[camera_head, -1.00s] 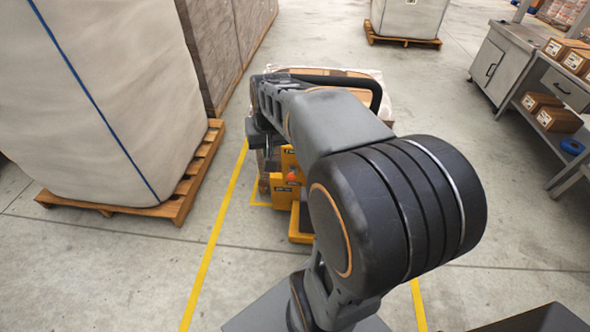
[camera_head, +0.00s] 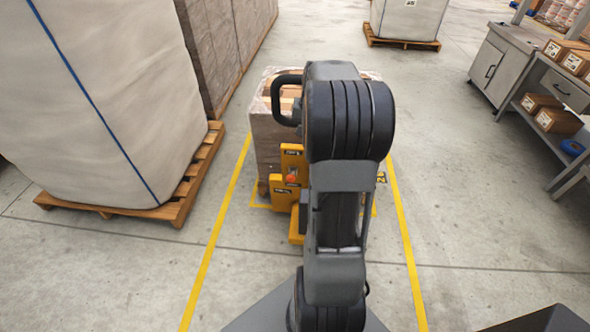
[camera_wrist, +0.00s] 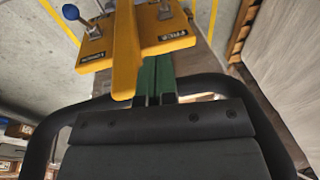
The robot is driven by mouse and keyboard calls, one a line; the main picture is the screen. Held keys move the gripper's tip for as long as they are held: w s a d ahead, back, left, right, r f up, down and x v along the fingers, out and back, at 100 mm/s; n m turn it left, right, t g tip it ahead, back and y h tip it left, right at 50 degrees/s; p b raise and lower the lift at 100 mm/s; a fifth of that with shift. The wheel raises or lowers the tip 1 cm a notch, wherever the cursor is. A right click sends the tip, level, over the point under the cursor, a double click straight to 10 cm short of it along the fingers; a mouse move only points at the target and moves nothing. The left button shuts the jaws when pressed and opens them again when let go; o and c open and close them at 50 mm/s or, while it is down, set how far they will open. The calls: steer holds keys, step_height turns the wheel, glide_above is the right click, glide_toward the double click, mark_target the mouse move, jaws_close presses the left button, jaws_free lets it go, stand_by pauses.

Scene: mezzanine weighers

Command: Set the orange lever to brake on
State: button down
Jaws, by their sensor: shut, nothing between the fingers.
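The orange knob (camera_head: 291,178) of a lever shows small on the yellow truck's front in the head view, just left of my arm. I cannot read the lever's setting. In the wrist view the yellow panels (camera_wrist: 170,40) carry small labels too blurred to read and a blue ball knob (camera_wrist: 70,12). I cannot make out the orange knob there. My gripper (camera_wrist: 157,78) is shut and empty, close to the yellow bar (camera_wrist: 125,50); contact cannot be told. My arm hides the gripper in the head view.
A black loop handle (camera_head: 285,100) rises from the truck; it frames my gripper in the wrist view (camera_wrist: 55,125). A wrapped load (camera_head: 268,140) stands behind. A big white bag (camera_head: 110,90) on a pallet is left; a steel bench (camera_head: 505,55) is right.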

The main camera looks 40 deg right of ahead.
mark_target(291, 177)
steer(key=w+a+f, duration=0.1)
steer(key=w+f, duration=0.2)
steer(key=f, duration=1.6)
steer(key=shift+w+p, duration=0.2)
steer(key=shift+p, duration=0.2)
steer(key=shift+f, duration=0.2)
